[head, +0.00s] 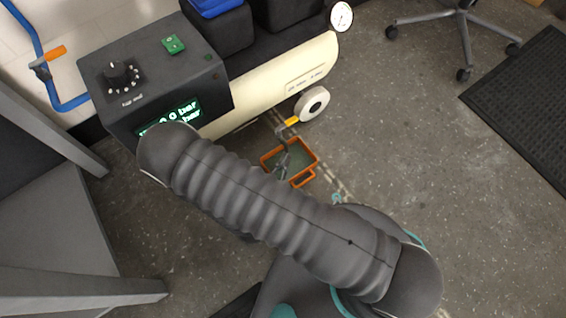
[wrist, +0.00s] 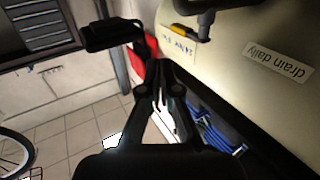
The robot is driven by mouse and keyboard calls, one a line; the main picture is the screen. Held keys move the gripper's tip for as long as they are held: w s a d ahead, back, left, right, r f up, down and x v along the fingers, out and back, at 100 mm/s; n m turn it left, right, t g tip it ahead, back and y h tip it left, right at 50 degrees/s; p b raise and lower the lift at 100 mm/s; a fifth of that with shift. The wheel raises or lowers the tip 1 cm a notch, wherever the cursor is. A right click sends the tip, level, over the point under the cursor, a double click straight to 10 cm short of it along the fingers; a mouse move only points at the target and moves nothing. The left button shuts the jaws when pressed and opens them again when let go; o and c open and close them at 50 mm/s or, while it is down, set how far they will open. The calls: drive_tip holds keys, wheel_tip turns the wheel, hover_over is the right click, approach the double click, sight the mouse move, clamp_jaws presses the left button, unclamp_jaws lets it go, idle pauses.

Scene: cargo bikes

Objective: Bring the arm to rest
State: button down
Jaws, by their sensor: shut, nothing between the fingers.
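My arm (head: 270,215), in a ribbed grey sleeve, crosses the lower middle of the head view. My gripper (wrist: 160,88) shows in the wrist view with its fingers together and nothing between them. In that view the cream tank's drain valve, with a yellow handle (wrist: 184,33), is above and right of the fingers, apart from them. In the head view the yellow handle (head: 292,122) sits under the tank, above an orange-rimmed tray (head: 304,178) on the floor. A grey shape over the tray may be my gripper; I cannot tell.
The compressor's control box (head: 155,85) has a knob, a green button and a lit display. Grey panels stand at left.

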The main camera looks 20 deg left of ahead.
drive_tip(key=shift+s, duration=0.55)
drive_tip(key=shift+a, duration=0.1)
